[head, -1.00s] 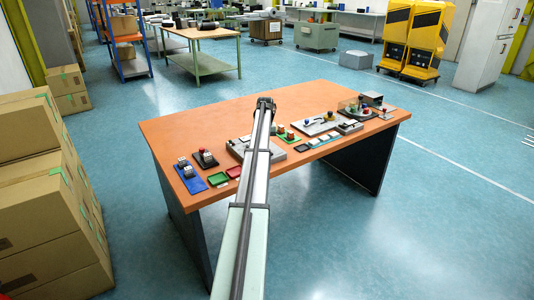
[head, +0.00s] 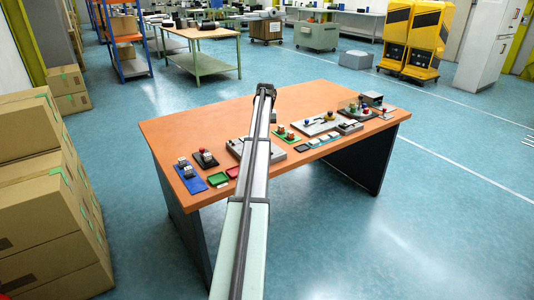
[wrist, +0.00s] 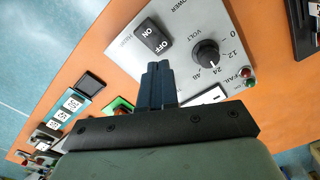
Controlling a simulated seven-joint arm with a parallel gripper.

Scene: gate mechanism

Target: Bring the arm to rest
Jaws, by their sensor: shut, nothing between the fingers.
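My arm stretches out over the orange table (head: 320,95) in the head view. Its end hides the gripper there. In the wrist view my gripper (wrist: 160,68) has its two dark fingers together, with nothing between them. The fingers overlap the edge of a grey power panel (wrist: 190,25). They look apart from it, though the height is hard to tell. The panel has a black ON/OFF rocker (wrist: 153,37) and a black voltage knob (wrist: 206,54).
Small devices line the table's front: a blue board (head: 190,176), a red tray (head: 234,171) and a green tray (head: 218,180) at left, several units at right. The table's back is mostly clear. Stacked cardboard boxes (head: 45,200) stand left of the table.

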